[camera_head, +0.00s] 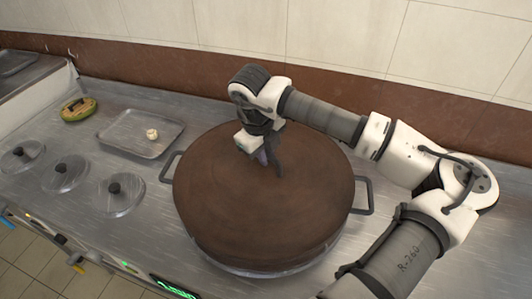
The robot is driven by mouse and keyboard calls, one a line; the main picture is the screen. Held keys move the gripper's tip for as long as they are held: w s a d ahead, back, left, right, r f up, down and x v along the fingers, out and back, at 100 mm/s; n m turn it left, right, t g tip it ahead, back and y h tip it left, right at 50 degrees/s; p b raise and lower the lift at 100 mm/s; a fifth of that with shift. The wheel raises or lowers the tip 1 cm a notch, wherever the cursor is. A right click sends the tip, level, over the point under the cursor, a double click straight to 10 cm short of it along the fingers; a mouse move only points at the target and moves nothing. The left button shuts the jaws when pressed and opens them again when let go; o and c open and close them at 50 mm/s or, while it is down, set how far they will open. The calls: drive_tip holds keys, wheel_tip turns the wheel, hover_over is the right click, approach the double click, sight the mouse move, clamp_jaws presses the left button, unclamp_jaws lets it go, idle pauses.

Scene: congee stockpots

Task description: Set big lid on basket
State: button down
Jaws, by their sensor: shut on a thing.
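The big lid (255,215) is a wide, round, brown disc in the middle of the head view. My gripper (268,163) reaches down to the lid's upper middle and is shut, apparently on the lid's handle, which its fingers hide. The lid covers nearly all of a large round metal vessel; one side handle (362,196) shows at the right and another (169,166) at the left. A strip of its metal wall (268,272) shows below the lid's near edge. I cannot tell whether the lid touches it. No basket is clearly visible; the lid hides what lies beneath.
Three small metal lids with black knobs (118,196) lie at the left front of the steel counter (130,235). A metal tray (112,135) holds a small pale piece (152,134). A green-and-yellow round object (78,108) lies behind. A tiled wall (330,35) closes the back.

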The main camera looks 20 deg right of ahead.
sight(260, 170)
drive_tip(key=c, duration=1.7)
unclamp_jaws()
drive_tip(key=shift+s+a+r+p, duration=0.25)
drive_tip(key=shift+r+p, duration=0.45)
drive_tip(key=shift+r, duration=1.1)
drive_tip(key=shift+s+a+r+p, duration=0.15)
drive_tip(key=shift+a+r+p, duration=0.4)
drive_tip(key=shift+r, duration=1.25)
drive_tip(key=shift+s+a+r+p, duration=0.2)
drive_tip(key=shift+r+p, duration=0.65)
drive_tip(key=shift+r, duration=0.95)
